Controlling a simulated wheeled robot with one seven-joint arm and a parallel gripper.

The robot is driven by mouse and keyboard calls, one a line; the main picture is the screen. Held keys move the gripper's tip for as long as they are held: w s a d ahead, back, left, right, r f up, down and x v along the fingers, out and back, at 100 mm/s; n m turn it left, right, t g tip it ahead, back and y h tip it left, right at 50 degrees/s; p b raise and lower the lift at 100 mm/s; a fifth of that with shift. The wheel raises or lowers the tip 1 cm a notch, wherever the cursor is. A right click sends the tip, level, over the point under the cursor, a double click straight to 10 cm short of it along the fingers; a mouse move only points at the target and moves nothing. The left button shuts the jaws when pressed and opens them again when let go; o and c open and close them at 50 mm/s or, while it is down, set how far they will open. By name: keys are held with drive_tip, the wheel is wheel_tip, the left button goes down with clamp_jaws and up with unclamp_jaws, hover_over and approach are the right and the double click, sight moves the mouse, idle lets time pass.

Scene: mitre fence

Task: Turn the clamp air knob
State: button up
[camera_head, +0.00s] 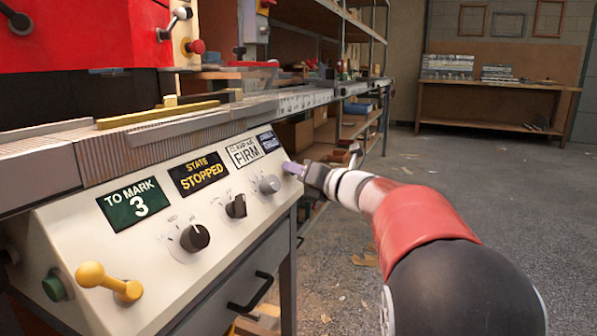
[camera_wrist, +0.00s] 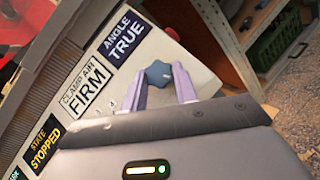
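The clamp air label reading FIRM (camera_head: 244,153) is on the sloped cream panel, and it also shows in the wrist view (camera_wrist: 86,95). A grey knob (camera_head: 269,184) sits below that label in the head view; in the wrist view my gripper hides it, leaving only a few dial marks. My gripper (camera_head: 291,168) is at the panel's right end. In the wrist view its two pale purple fingers (camera_wrist: 161,83) are apart, with a blue lobed knob (camera_wrist: 157,73) between and just beyond their tips, beside the ANGLE TRUE label (camera_wrist: 124,44). I cannot tell whether they touch it.
Two black knobs, one near (camera_head: 195,237) and one farther (camera_head: 236,206), sit left of the grey knob. A yellow lever (camera_head: 108,281) and green button (camera_head: 55,285) are at the panel's near end. Shelving stands beyond the panel; the floor to the right is mostly open.

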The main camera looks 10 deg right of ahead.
drive_tip(key=shift+c, duration=0.5)
drive_tip(key=shift+r+m+p, duration=0.1)
drive_tip(key=shift+m+p, duration=0.2)
drive_tip(key=m+h+p, duration=0.1)
drive_tip(key=m+p, duration=0.1)
drive_tip(key=m+h+p, duration=0.2)
drive_tip(key=p, duration=0.1)
drive_tip(key=shift+a+r+m+h, duration=0.2)
drive_tip(key=shift+r+m+h, duration=0.1)
drive_tip(key=shift+r, duration=0.05)
drive_tip(key=m+h+p, duration=0.1)
drive_tip(key=p, duration=0.1)
drive_tip(key=shift+m+g+p, duration=0.3)
drive_tip(key=shift+m, duration=0.1)
drive_tip(key=shift+f+m+p, duration=0.1)
drive_tip(key=shift+m+p, duration=0.2)
drive_tip(key=shift+p, duration=0.15)
drive_tip(key=shift+f+h, duration=0.1)
drive_tip(key=shift+h, duration=0.3)
